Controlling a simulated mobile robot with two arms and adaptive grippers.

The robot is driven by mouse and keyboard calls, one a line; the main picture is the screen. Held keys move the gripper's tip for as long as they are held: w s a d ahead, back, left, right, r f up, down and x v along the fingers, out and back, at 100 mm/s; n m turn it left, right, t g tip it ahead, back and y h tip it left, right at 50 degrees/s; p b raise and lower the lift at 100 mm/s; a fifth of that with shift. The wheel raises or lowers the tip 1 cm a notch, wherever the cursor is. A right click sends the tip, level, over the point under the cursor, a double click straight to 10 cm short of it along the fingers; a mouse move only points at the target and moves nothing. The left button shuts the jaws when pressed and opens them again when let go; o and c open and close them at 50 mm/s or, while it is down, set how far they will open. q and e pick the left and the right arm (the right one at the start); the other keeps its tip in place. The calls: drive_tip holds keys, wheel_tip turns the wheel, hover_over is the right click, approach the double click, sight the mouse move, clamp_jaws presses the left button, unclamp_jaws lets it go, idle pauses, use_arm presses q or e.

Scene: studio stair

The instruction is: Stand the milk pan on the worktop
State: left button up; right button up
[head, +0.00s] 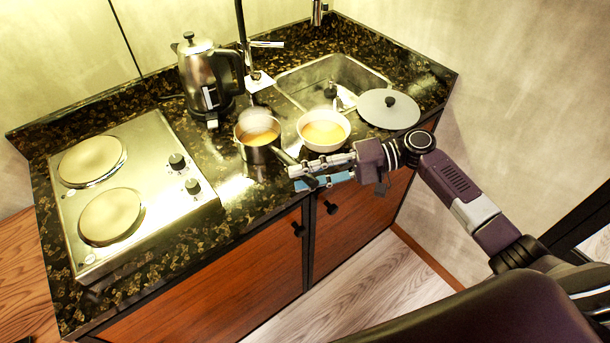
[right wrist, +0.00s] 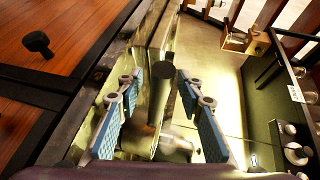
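The milk pan (head: 244,147) is a small steel pan with orange liquid in it. It appears to stand upright on the dark speckled worktop (head: 237,212), between the hob and the white bowl. Its dark handle (head: 286,158) points right and toward the front edge. My right gripper (head: 308,177) is at the handle's end. In the right wrist view the handle (right wrist: 158,95) lies between the two blue-padded fingers (right wrist: 160,108), with a gap on each side, so the gripper is open around it. My left gripper is not in view.
A white bowl (head: 309,146) of orange liquid stands right of the pan, and a round lid (head: 375,112) lies beyond it. Behind are the sink (head: 291,78) and a kettle (head: 203,75). A two-plate hob (head: 150,158) is at the left. Some worktop is clear in front.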

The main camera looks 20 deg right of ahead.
drive_tip(key=shift+r, duration=0.1)
drive_tip(key=shift+d+r, duration=0.1)
drive_tip(key=b+v, duration=0.3)
drive_tip(key=v, duration=0.9)
drive_tip(key=shift+b, duration=0.3)
